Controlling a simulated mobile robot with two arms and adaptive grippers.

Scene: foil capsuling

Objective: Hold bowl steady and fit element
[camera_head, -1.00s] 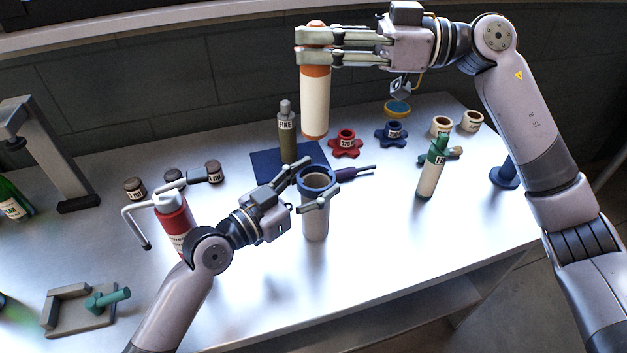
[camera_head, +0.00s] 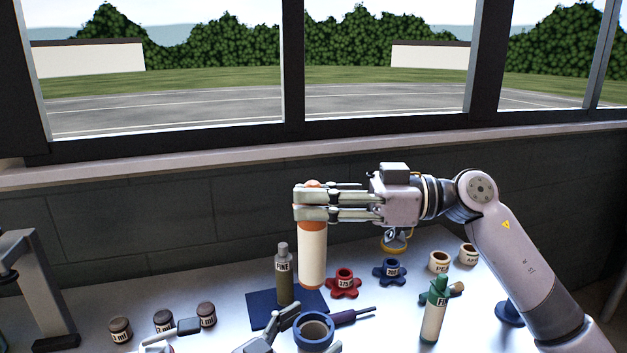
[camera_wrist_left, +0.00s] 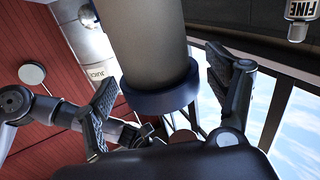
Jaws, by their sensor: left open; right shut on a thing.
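The bowl (camera_head: 314,330) is an upright grey cylinder with a blue rim at the bottom of the head view. Its lower part is cut off there. In the left wrist view the bowl (camera_wrist_left: 150,45) fills the upper middle. My left gripper (camera_wrist_left: 165,88) is open, with one finger on each side of the bowl near its blue rim and gaps showing. The element (camera_head: 312,258) is a white cylinder with orange ends. My right gripper (camera_head: 312,205) is shut on its upper end and holds it upright above and slightly behind the bowl, apart from it.
An olive bottle marked FINE (camera_head: 285,280) stands on a blue mat (camera_head: 262,312) behind the bowl. A red star knob (camera_head: 344,283) and a blue one (camera_head: 389,272) lie to the right. A green-topped bottle (camera_head: 434,312) stands further right. Several brown-capped jars (camera_head: 163,321) are at left.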

